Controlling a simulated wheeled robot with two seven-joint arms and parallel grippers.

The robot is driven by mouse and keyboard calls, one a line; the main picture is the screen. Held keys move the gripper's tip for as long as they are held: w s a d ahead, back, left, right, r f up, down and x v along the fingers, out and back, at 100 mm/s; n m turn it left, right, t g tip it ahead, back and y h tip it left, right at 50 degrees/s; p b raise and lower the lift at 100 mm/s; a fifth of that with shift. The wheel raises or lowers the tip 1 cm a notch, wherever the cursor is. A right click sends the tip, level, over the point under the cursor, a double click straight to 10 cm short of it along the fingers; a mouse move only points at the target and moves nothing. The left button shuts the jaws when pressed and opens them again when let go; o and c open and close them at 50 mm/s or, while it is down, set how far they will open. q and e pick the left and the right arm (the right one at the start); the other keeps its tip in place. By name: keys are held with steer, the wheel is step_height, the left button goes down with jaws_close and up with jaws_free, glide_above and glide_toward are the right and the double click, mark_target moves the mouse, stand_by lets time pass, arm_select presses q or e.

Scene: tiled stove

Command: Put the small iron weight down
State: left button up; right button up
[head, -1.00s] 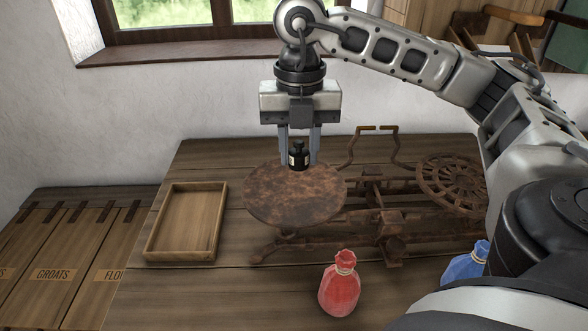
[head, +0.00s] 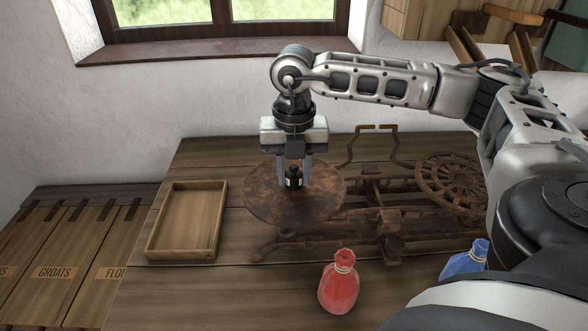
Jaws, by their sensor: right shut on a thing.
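The small iron weight (head: 293,178) is black with a pale label and a knob on top. My right gripper (head: 293,172) is shut on it from above, with its fingers at either side. The weight is upright over the round rusty plate (head: 268,205) of the old scale, at or just above the plate's surface; I cannot tell whether it touches. My left gripper is not in view.
An empty wooden tray (head: 187,222) lies on the table left of the plate. A red sack (head: 339,284) stands in front, and a blue sack (head: 465,262) is partly hidden by my right arm. The scale's spoked wheel (head: 452,180) and rusty frame are at the right.

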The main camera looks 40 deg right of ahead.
mark_target(294, 165)
steer(key=o, duration=1.1)
steer(key=shift+f, duration=0.1)
step_height(294, 165, up, 12)
steer(key=shift+r, duration=0.2)
